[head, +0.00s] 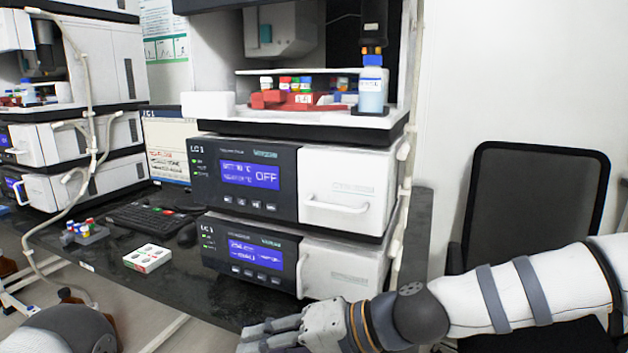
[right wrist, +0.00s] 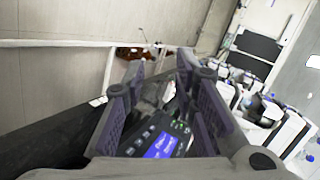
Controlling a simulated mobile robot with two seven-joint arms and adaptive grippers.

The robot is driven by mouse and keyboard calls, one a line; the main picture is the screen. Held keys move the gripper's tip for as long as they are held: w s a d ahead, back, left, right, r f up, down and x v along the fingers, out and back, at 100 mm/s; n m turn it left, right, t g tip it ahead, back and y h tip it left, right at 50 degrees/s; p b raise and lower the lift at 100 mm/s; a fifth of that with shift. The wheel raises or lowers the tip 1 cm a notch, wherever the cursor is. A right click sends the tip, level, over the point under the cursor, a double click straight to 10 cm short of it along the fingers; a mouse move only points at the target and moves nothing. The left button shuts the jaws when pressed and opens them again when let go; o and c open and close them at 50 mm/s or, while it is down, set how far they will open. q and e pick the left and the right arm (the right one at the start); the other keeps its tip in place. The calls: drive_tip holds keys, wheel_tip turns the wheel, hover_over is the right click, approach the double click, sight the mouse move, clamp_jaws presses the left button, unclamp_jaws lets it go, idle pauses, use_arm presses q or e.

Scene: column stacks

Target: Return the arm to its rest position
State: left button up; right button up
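My right arm (head: 530,290) comes in from the right and reaches left, low in front of the instrument stack. Its gripper (head: 262,338) is at the bottom middle of the head view, in front of the lower module and beside the dark bench edge. In the right wrist view the two finger pads of the gripper (right wrist: 160,90) stand apart with nothing held between them. A part of my left arm (head: 60,332) shows at the bottom left corner of the head view; its gripper is out of frame.
The instrument stack (head: 345,188) stands on the dark bench (head: 190,290). A white box (head: 147,258), a small vial rack (head: 85,233) and a keyboard (head: 150,217) lie on the left part of the bench. A black chair (head: 535,200) stands behind my right arm.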

drive_tip(key=s+d+f+g+h, duration=0.1)
drive_tip(key=s+d+f+h, duration=0.1)
drive_tip(key=s+d+f, duration=0.4)
drive_tip(key=s+d+f+m+g+h, duration=0.1)
drive_tip(key=s+f+h, duration=0.2)
drive_tip(key=s+f, duration=0.65)
drive_tip(key=s+d+f+g+h, duration=0.1)
drive_tip(key=s+d+f+h, duration=0.1)
drive_tip(key=s+d+f, duration=0.4)
drive_tip(key=s+d+f+g+h, duration=0.1)
drive_tip(key=s+d+f+h, duration=0.1)
drive_tip(key=s+d, duration=0.6)
drive_tip(key=s+d+f+h+p, duration=0.1)
drive_tip(key=s+d+h, duration=0.2)
drive_tip(key=s+d, duration=0.4)
drive_tip(key=shift+s+d+f+g, duration=0.35)
drive_tip(key=shift+d+f+g, duration=0.05)
drive_tip(key=shift+d, duration=0.2)
